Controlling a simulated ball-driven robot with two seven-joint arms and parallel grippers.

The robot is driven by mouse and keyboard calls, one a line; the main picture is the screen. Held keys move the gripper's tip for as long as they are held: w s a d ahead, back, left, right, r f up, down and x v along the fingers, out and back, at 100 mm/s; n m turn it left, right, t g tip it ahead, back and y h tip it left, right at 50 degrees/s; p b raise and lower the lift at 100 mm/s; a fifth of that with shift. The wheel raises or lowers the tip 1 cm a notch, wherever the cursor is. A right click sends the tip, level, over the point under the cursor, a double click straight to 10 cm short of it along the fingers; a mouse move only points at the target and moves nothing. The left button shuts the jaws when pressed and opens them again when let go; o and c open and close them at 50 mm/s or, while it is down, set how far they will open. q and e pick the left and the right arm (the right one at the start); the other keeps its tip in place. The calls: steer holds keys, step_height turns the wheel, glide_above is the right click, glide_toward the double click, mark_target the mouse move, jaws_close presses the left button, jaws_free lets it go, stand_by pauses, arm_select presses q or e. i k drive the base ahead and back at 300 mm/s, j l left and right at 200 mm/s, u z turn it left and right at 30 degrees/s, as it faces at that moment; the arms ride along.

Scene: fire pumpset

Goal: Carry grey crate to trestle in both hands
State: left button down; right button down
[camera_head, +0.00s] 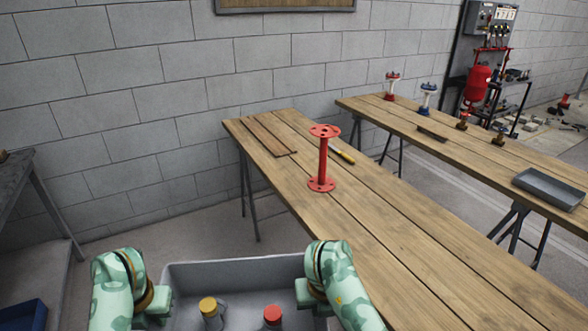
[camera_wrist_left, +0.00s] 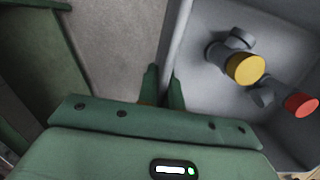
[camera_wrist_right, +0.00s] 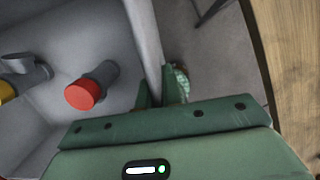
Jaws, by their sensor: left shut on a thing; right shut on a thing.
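The grey crate (camera_head: 235,272) is low in the head view, held between my two arms. A yellow-capped fitting (camera_head: 208,306) and a red-capped fitting (camera_head: 272,316) lie inside it. My left gripper (camera_wrist_left: 162,92) is shut on the crate's left wall, and my right gripper (camera_wrist_right: 162,92) is shut on its right wall. The near part of the crate is cut off by the frame. The wooden trestle (camera_head: 360,235) stands ahead and to the right, its top bare near its close end. Which trestle the task means, I cannot tell.
A red flanged pipe piece (camera_head: 323,158), a yellow-handled tool (camera_head: 343,156) and dark boards (camera_head: 268,137) are on the near trestle. A second trestle (camera_head: 460,140) with valves and a grey tray (camera_head: 549,188) stands behind. A dark bench (camera_head: 30,170) is at the left.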

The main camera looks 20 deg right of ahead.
mark_target(410, 261)
steer(key=i+l+z, duration=0.1)
steer(key=i+z, duration=0.35)
steer(key=i, duration=0.2)
steer(key=i+j+z, duration=0.1)
steer(key=i+z, duration=0.35)
steer(key=i, duration=0.15)
steer(key=i+z, duration=0.15)
steer(key=z, duration=1.25)
